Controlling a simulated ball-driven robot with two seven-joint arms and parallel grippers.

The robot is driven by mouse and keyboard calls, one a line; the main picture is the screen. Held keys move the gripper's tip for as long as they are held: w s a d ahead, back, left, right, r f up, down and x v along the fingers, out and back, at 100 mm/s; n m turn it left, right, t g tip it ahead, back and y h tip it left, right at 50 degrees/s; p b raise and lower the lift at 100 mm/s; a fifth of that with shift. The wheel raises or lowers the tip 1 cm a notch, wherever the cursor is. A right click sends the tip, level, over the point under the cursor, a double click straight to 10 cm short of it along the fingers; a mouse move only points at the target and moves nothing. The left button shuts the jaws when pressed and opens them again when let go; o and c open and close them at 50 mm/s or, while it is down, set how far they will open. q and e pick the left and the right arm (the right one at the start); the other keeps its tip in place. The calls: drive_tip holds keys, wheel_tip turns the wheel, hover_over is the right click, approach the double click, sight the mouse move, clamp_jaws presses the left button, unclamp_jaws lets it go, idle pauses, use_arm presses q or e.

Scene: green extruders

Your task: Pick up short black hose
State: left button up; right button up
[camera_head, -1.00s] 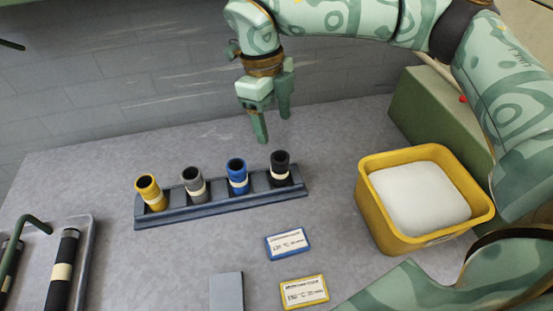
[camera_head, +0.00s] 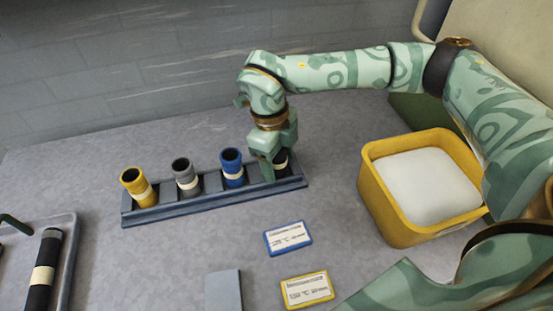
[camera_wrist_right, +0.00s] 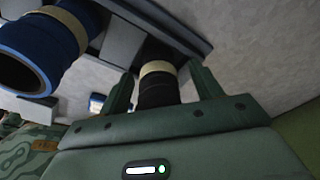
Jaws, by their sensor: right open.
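The short black hose (camera_head: 281,162) stands in the right end slot of the blue-grey rack (camera_head: 210,207), mostly hidden behind my right gripper (camera_head: 275,172) in the head view. In the right wrist view the black hose (camera_wrist_right: 158,90), with its cream band, sits between the two fingers of my right gripper (camera_wrist_right: 160,92). The fingers are open, one on each side of the hose, with a gap visible at least on the right. My left gripper is not in view.
Blue (camera_head: 232,168), grey (camera_head: 186,178) and yellow (camera_head: 138,188) hoses stand in the same rack, the blue one closest. A yellow bin (camera_head: 395,210) with white content stands right. Two label cards (camera_head: 287,238) lie in front. A tray (camera_head: 68,270) with a long black hose is at left.

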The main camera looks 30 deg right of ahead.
drive_tip(key=shift+r, duration=0.1)
drive_tip(key=c, duration=1.1)
drive_tip(key=shift+c, duration=0.2)
